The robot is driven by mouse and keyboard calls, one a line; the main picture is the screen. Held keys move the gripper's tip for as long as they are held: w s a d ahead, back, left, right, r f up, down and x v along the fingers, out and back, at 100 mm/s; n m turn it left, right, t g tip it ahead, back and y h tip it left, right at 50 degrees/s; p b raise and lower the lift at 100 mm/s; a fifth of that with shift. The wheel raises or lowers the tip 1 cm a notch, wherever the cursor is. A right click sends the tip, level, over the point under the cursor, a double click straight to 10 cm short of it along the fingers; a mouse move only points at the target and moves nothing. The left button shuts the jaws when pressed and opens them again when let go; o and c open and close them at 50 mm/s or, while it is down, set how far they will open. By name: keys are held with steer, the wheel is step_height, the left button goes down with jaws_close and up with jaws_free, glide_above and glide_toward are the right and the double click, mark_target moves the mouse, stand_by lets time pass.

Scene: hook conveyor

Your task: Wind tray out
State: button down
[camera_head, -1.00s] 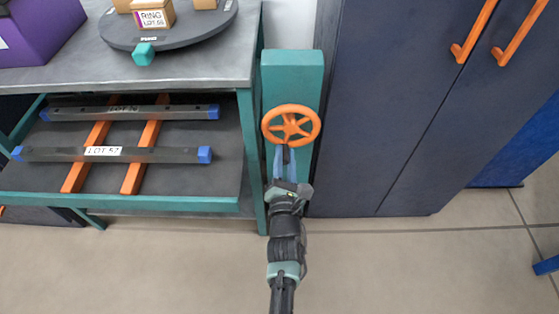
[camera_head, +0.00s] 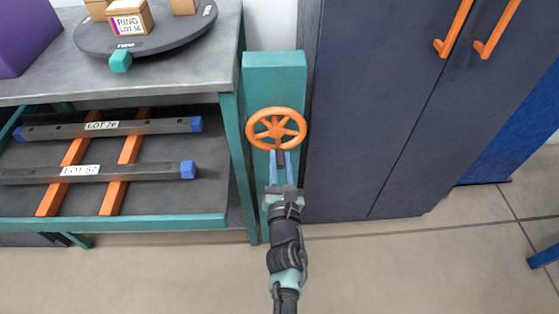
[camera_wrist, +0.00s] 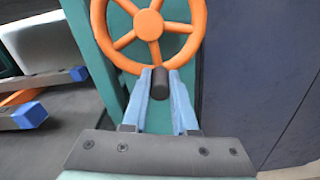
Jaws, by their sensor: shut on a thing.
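An orange handwheel (camera_head: 276,128) with several spokes is mounted on a teal post (camera_head: 276,80) between the bench and the cabinet. A dark crank knob (camera_wrist: 159,83) sticks out at the wheel's lower rim. My gripper (camera_head: 279,162) is shut on this knob, with its blue fingers on either side; the fingers also show in the wrist view (camera_wrist: 160,92). The tray (camera_head: 140,222) with a teal front lip sits under the bench top at the left. It carries two dark bars with blue ends (camera_head: 110,128) (camera_head: 100,172) across orange rails (camera_head: 118,180).
A grey bench top (camera_head: 190,68) holds a dark turntable (camera_head: 150,40) with small boxes and a purple box (camera_head: 25,35). A dark cabinet (camera_head: 385,120) with orange handles stands close to the post's right. The floor in front is clear.

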steer(key=c, duration=0.7)
jaws_free()
steer(key=s+b, duration=0.3)
steer(key=s, duration=1)
